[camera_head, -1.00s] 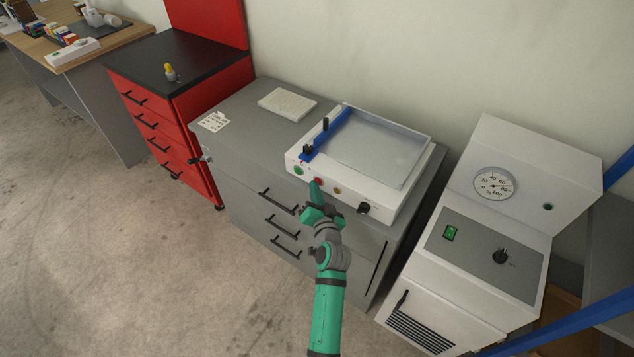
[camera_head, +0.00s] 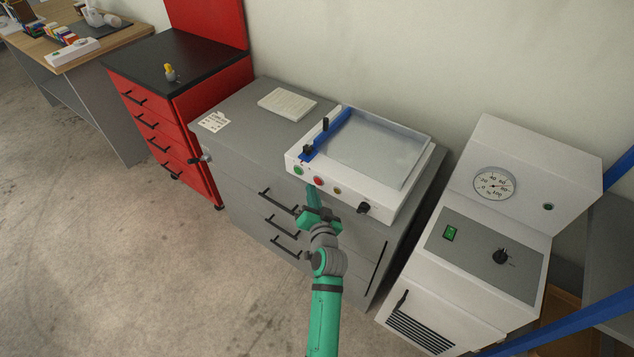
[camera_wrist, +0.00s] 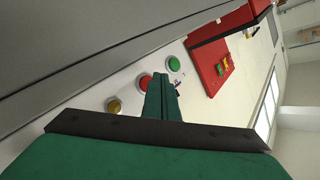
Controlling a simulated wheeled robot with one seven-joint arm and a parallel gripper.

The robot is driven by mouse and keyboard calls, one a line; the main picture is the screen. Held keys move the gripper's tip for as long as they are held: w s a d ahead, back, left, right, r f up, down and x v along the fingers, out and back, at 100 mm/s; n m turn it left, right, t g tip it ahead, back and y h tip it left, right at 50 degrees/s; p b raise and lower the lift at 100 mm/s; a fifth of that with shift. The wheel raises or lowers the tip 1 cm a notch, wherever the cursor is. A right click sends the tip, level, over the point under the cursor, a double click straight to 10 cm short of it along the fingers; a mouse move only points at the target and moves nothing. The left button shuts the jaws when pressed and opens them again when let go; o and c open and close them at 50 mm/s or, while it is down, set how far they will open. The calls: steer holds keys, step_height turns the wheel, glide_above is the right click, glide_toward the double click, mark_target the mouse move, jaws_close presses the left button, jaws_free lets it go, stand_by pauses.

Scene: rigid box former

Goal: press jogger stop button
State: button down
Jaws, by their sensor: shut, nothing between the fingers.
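The jogger (camera_head: 412,187) is a white box with a clear-topped tray and a blue bar, standing on a grey cabinet. Its front face carries a green button (camera_head: 298,171), a red button (camera_head: 318,180), a yellow button (camera_head: 337,190) and a black knob (camera_head: 364,208). My gripper (camera_head: 312,188) is shut and empty, its tip just below and in front of the red and green buttons. In the wrist view the shut fingers (camera_wrist: 163,98) partly overlap the right edge of the red button (camera_wrist: 145,80). The green button (camera_wrist: 174,64) and yellow button (camera_wrist: 114,105) show beside it.
The grey cabinet (camera_head: 240,115) also bears a paper stack (camera_head: 287,104) and a label card (camera_head: 214,121). A red drawer unit (camera_head: 215,95) stands to the left. A white machine with a dial (camera_head: 494,184) stands to the right. Open floor lies at front left.

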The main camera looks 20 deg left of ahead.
steer(key=shift+s+a, duration=0.3)
steer(key=shift+s, duration=0.5)
steer(key=shift+s+a, duration=0.25)
steer(key=shift+s, duration=0.5)
steer(key=shift+s+a, duration=0.3)
steer(key=shift+s, duration=0.5)
steer(key=s+d+f+h, duration=0.2)
steer(key=s+d+f, duration=0.2)
steer(key=s+d, duration=0.45)
steer(key=s+d+f+h, duration=0.25)
steer(key=s+d, duration=0.25)
steer(key=s, duration=0.7)
steer(key=s+d+r, duration=0.2)
steer(key=s+r, duration=0.1)
steer(key=s, duration=0.4)
steer(key=s+d+r+n+h, duration=0.1)
steer(key=s+r, duration=0.1)
steer(key=s, duration=0.6)
steer(key=s+d+r+n+h, duration=0.1)
steer(key=s+d+r, duration=0.1)
steer(key=s, duration=0.5)
steer(key=shift+s+d+r+t, duration=0.15)
steer(key=shift+d+r+t, duration=0.15)
steer(key=shift+r, duration=0.5)
steer(key=shift+h, duration=0.25)
